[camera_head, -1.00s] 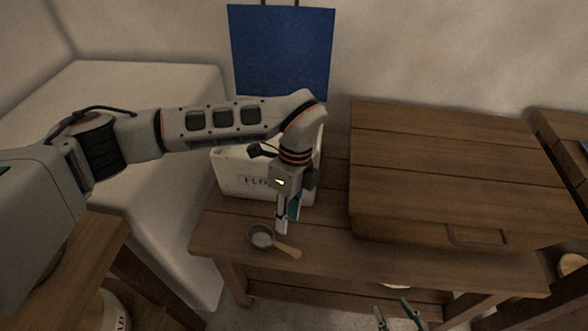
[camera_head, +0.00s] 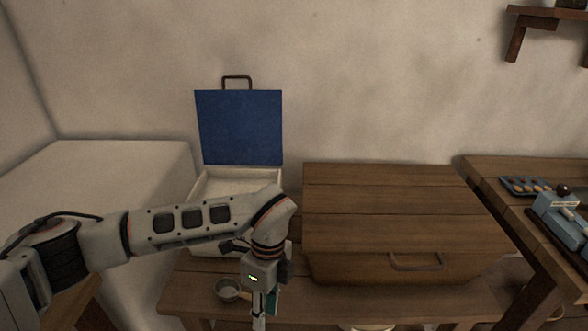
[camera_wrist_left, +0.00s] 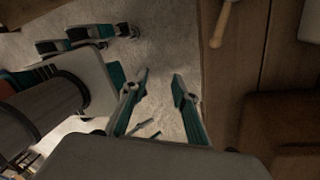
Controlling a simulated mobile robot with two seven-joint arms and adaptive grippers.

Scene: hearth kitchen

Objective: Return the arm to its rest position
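My left arm (camera_head: 185,220) comes in from the left, bent down at the wrist in front of the open white box. In the head view my left gripper (camera_head: 262,308) points down beside a small pan, over the front of the wooden bench. In the left wrist view the left gripper (camera_wrist_left: 160,80) has its two fingers apart and nothing between them. My right gripper is out of the head view. Parts in the left wrist view look like my other arm, but its finger state is unclear.
The small pan (camera_head: 228,290) lies on the bench; its handle (camera_wrist_left: 222,22) shows in the wrist view. The white box (camera_head: 205,243) has its blue lid (camera_head: 240,127) raised. A large wooden chest (camera_head: 395,225) stands right. A side table (camera_head: 480,172) is farther right.

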